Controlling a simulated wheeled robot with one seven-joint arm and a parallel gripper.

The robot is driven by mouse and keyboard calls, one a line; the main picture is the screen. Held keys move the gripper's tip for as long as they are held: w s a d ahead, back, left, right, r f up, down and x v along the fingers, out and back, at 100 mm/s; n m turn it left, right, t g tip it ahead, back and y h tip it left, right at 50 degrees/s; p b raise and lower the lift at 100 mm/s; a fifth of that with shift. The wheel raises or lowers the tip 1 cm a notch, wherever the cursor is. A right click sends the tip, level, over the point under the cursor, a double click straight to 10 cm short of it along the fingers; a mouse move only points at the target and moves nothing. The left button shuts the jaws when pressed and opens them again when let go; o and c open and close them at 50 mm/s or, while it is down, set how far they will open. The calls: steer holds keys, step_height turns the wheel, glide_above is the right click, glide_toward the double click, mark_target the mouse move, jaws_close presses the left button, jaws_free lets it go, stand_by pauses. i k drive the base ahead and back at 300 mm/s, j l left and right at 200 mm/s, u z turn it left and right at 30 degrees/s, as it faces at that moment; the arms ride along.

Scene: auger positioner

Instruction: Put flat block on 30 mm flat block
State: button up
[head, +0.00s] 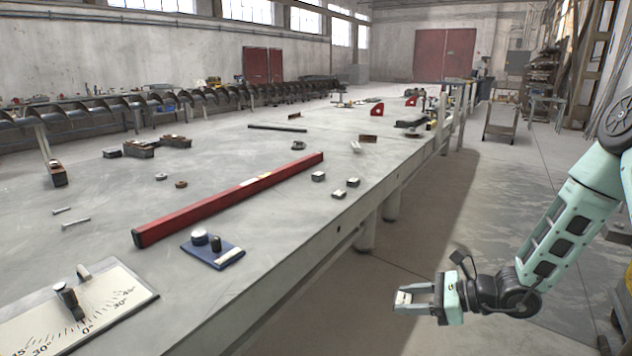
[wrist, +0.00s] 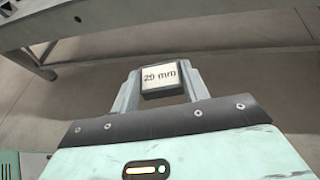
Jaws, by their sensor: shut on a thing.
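My gripper (head: 414,299) is shut on a small flat block (head: 403,297), out beside the table and over the floor. In the wrist view the flat block (wrist: 161,77) sits between the two fingertips; its pale top reads what looks like 20 mm or 29 mm, and its sides are dark. Three small blocks stand near the table's right edge: one block (head: 318,177) farther left, one block (head: 353,182) at the right and one block (head: 338,194) nearest the edge. Their labels are too small to read, so I cannot tell which is the 30 mm one.
The long grey table (head: 290,255) fills the middle. A blue plate with knobs (head: 213,252) and an angle-scale plate (head: 85,310) lie at the near left. The floor around my gripper is clear.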

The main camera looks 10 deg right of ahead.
mark_target(318, 172)
steer(key=k+l+u, duration=0.1)
steer(key=u, duration=1.1)
steer(key=i+l, duration=0.1)
steer(key=l, duration=1.4)
steer(key=i+l+u, duration=0.1)
steer(key=l, duration=0.6)
